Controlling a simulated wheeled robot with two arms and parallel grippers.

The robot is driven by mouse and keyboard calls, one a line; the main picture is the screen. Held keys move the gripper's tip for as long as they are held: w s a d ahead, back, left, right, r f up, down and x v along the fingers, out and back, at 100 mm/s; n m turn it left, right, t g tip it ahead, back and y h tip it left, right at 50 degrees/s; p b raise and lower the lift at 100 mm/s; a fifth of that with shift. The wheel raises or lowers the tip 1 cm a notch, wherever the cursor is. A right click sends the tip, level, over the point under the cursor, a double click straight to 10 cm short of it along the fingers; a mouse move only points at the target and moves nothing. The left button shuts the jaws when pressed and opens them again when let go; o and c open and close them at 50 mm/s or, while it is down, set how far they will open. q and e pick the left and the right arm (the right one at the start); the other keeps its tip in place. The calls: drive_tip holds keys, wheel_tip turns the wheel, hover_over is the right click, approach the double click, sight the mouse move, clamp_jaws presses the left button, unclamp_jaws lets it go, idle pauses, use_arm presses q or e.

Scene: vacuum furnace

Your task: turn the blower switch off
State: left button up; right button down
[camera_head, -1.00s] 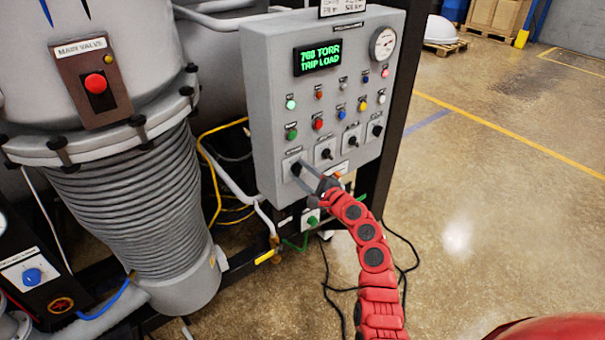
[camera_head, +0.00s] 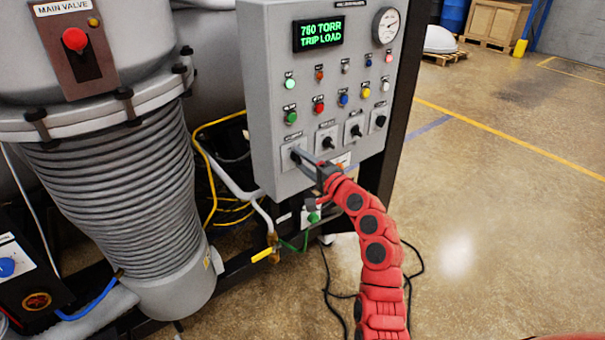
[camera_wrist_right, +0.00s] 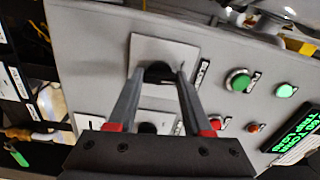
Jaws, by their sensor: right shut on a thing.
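The grey control panel (camera_head: 262,75) carries a bottom row of black rotary switches on pale plates. My right gripper (camera_head: 298,155) reaches the leftmost switch of that row from the front right. In the right wrist view its two fingers (camera_wrist_right: 160,78) are closed on the sides of that black knob (camera_wrist_right: 158,70). The fingers hide part of the knob, so I cannot tell its setting. My left gripper is not in view.
Other black switches (camera_head: 327,142) sit to the right, below coloured buttons (camera_head: 319,107). A green display (camera_head: 320,34) reads 760 TORR, TRIP LOAD.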

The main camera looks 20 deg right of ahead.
drive_tip(key=n+b, duration=0.1)
drive_tip(key=b, duration=0.1)
drive_tip(key=n+b, duration=0.2)
drive_tip(key=shift+f+n+b, duration=0.3)
drive_tip(key=shift+b, duration=0.1)
drive_tip(key=shift+r+n+b, duration=0.15)
drive_tip(key=shift+n+b, duration=0.55)
drive_tip(key=shift+b, duration=0.05)
drive_tip(key=shift+c, duration=1.6)
unclamp_jaws()
drive_tip(key=shift+r, duration=0.1)
drive_tip(key=b+v, duration=0.1)
drive_tip(key=v, duration=1.6)
drive_tip(key=shift+s, duration=0.2)
